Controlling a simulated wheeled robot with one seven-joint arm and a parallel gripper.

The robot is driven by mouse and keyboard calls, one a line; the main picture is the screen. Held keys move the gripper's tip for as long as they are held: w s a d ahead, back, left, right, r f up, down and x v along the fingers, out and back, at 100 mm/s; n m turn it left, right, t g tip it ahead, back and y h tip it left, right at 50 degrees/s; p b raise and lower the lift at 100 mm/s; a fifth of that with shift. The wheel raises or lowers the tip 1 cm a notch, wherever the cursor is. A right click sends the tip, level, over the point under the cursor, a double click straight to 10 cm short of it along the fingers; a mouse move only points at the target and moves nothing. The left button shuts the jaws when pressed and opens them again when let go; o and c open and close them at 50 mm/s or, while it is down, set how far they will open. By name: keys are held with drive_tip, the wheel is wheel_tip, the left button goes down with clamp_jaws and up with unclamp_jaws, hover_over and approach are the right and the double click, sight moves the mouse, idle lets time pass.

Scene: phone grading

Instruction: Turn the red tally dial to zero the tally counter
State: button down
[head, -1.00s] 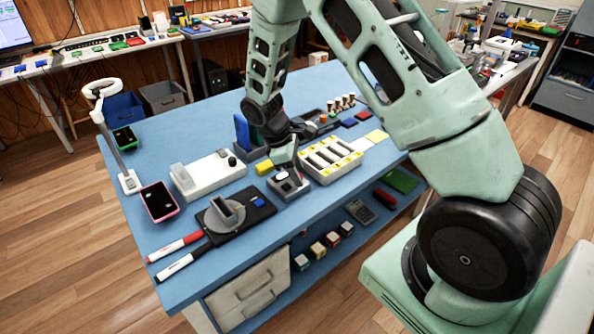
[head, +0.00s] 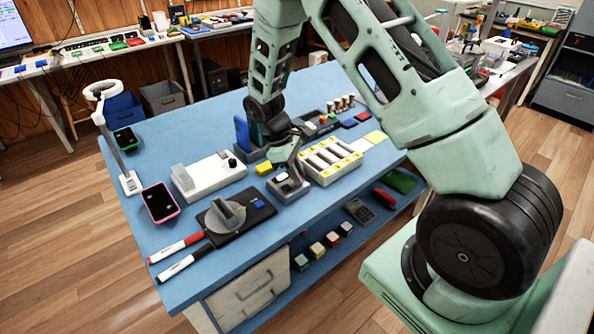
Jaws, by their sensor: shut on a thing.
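The tally counter (head: 288,188) is a small dark grey box with a pale display on top, near the front edge of the blue table. My gripper (head: 295,170) points down at the back right of this box, with its fingers close together at its top. The red tally dial itself cannot be made out; the fingers hide the spot where they grip.
A white rack with yellow marks (head: 331,160) stands close to the right of the counter, and a yellow block (head: 264,169) close to the left. A black pad with a grey turntable (head: 224,216) lies at the front left.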

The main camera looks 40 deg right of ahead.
drive_tip(key=m+y, duration=0.1)
drive_tip(key=m, duration=0.2)
drive_tip(key=m+y+p, duration=0.1)
drive_tip(key=m, duration=0.2)
drive_tip(key=shift+w+d+r+g, duration=0.1)
drive_tip(key=shift+d+g, duration=0.1)
drive_tip(key=shift+g, duration=0.1)
drive_tip(key=m+y+p, duration=0.1)
drive_tip(key=m+y, duration=0.1)
drive_tip(key=m, duration=0.3)
drive_tip(key=shift+d, duration=0.1)
drive_tip(key=shift+m, duration=0.4)
drive_tip(key=c, duration=1.3)
unclamp_jaws()
drive_tip(key=shift+c, duration=0.2)
drive_tip(key=b+v, duration=0.2)
drive_tip(key=v, duration=1.5)
drive_tip(key=shift+d+r, duration=0.2)
drive_tip(key=shift+d, duration=0.15)
